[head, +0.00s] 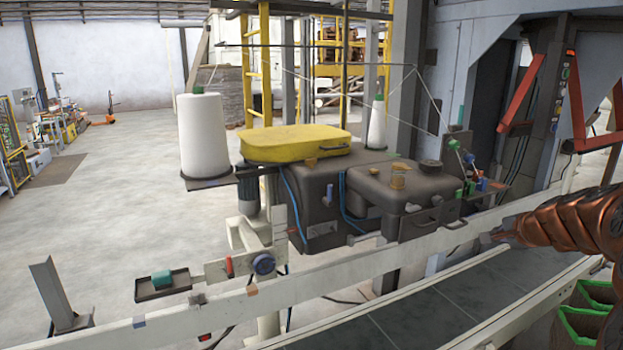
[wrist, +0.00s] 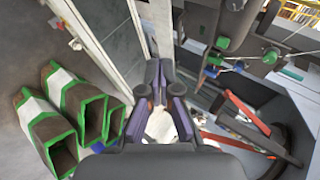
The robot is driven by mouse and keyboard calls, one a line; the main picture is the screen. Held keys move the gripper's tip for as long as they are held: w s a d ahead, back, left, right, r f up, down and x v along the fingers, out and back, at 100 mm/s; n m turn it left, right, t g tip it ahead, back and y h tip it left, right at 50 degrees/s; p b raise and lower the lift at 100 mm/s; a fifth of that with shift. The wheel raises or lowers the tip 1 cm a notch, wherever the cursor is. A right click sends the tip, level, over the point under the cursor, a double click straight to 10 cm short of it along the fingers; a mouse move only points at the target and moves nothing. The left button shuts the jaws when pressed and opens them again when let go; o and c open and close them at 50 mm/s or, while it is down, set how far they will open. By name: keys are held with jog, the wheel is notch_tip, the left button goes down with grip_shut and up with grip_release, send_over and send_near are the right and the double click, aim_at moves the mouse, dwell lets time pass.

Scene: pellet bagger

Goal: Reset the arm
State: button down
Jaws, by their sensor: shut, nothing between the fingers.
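My copper-coloured arm reaches in from the right edge of the head view, with my gripper (head: 492,237) at its left end, near the white rail by the sewing machine. In the wrist view my gripper (wrist: 158,75) shows in the middle, its two dark fingers close together with nothing between them. The fingertips appear over the pale rail and conveyor edge. I cannot tell whether they touch anything.
The dark machine (head: 340,190) with a yellow case (head: 294,144) on top stands left of my gripper. A conveyor (head: 440,300) runs below. Green-edged bags (wrist: 75,115) stand at left in the wrist view. Red bars (head: 519,95) are at upper right. Open floor (head: 110,200) lies left.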

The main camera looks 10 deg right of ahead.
jog(key=s+a+f+n+g+y, duration=0.1)
jog(key=a+f+n+y, duration=0.15)
jog(key=a, duration=0.75)
jog(key=s+a+f+n+g+y, duration=0.1)
jog(key=s+a+n, duration=0.15)
jog(key=a, duration=0.65)
jog(key=s+a+f+n+g, duration=0.2)
jog(key=s+a+n, duration=0.15)
jog(key=a, duration=0.25)
jog(key=s+a+f+n+g, duration=0.1)
jog(key=s+a+n+g, duration=0.1)
jog(key=s+a, duration=0.35)
jog(key=s+a+f+n+g, duration=0.1)
jog(key=s+f+n+g, duration=0.1)
jog(key=s, duration=0.6)
jog(key=s+a+f+n+g+h, duration=0.1)
jog(key=s+a+f+n+g, duration=0.1)
jog(key=s, duration=0.6)
jog(key=s+a+f+n+g+h, duration=0.1)
jog(key=s+a+f+n+g, duration=0.1)
jog(key=s, duration=0.7)
jog(key=shift+a+n, duration=0.15)
jog(key=shift+n, duration=0.4)
jog(key=c, duration=1.9)
grip_release()
jog(key=shift+w+f, duration=0.1)
